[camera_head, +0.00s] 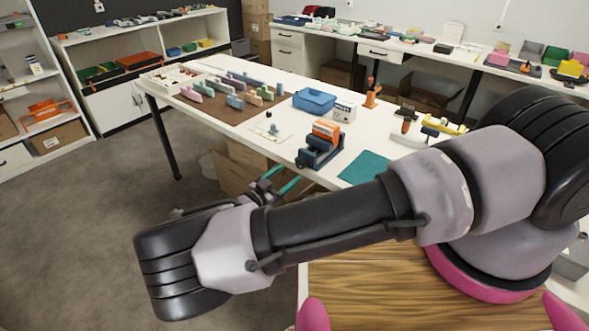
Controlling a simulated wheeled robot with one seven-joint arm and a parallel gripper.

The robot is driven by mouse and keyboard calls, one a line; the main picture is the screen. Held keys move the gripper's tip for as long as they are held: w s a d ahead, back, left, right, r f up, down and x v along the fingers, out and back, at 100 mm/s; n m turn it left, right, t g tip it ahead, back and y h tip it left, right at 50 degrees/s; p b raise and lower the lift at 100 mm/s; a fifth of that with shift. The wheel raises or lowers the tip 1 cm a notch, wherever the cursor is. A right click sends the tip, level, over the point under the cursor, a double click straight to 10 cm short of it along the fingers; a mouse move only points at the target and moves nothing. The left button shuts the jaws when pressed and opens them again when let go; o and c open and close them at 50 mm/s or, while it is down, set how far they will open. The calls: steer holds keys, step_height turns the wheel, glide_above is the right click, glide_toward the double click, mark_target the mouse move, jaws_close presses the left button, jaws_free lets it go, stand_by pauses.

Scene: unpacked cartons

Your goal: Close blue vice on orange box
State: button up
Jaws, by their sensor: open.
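The blue vice (311,157) stands near the front edge of the white table, in the middle of the head view. The orange box (327,129) sits upright at the top of the vice, between or against its jaws; at this size I cannot tell whether the jaws touch it. My gripper (281,184) is below and left of the vice, just off the table's front edge. Its two teal-tipped fingers are spread apart and empty, pointing toward the vice. My arm hides part of the table's front edge.
The white table (221,68) holds a blue container (314,100), a small white box (344,110), a teal mat (363,167) and an orange clamp-like tool (372,92). Several coloured pieces stand on a brown mat (212,107) at left. Cartons (240,170) lie beneath the table.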

steer(key=v, duration=0.5)
steer(key=shift+s+a, duration=0.1)
